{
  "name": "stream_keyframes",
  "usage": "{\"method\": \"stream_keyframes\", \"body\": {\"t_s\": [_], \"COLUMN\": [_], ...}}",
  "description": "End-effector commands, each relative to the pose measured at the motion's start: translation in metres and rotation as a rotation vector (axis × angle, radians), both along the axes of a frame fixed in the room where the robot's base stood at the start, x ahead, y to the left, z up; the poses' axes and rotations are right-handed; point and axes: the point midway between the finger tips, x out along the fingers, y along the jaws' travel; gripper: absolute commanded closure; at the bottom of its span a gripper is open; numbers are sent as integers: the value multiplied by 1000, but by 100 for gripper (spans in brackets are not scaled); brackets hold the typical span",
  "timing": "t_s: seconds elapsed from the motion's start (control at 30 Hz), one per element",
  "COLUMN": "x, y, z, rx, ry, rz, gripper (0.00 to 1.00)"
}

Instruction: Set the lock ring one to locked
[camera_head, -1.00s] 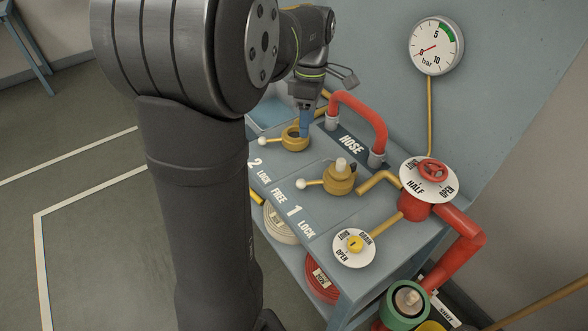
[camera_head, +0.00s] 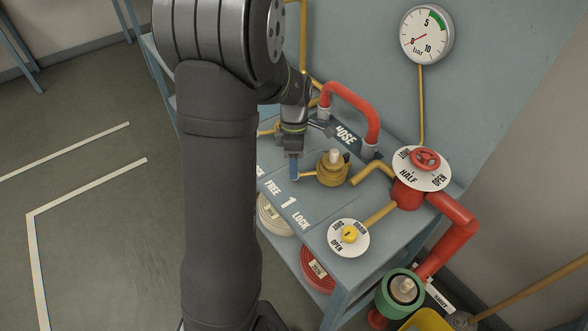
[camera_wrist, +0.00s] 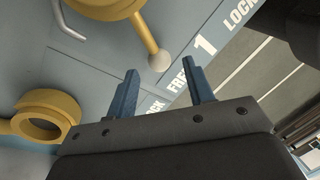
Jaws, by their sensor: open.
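Lock ring one (camera_head: 333,172) is a brass ring around a post on the blue-grey bench. Its lever points left and ends in a pale knob; the lettering FREE (camera_head: 273,188), 1 and LOCK lies along the panel edge in front. In the wrist view the lever (camera_wrist: 143,36) and knob (camera_wrist: 159,62) point to the FREE side. My gripper (camera_head: 294,178) is at the lever's end, fingers downward. In the wrist view my gripper (camera_wrist: 160,72) is open, with the knob in line with the gap between the blue fingers. I cannot tell whether they touch it.
A second brass ring (camera_wrist: 42,118) is left in the wrist view. A red hose pipe (camera_head: 352,98) arches behind ring one. A red handwheel (camera_head: 426,160) and a yellow-knobbed dial (camera_head: 349,234) are to the right. A pressure gauge (camera_head: 427,35) is on the wall.

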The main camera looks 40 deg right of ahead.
Motion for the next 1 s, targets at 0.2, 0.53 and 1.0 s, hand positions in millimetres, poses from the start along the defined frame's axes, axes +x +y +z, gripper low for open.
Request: {"method": "stream_keyframes", "body": {"t_s": [0.2, 0.53, 1.0], "x": [-3, -4, -4], "y": [3, 3, 3], "z": [-22, -25, -25], "rx": [0, -1, -1], "ry": [1, -1, -1], "rz": [-1, -1, 5], "gripper": [52, 52, 100]}}
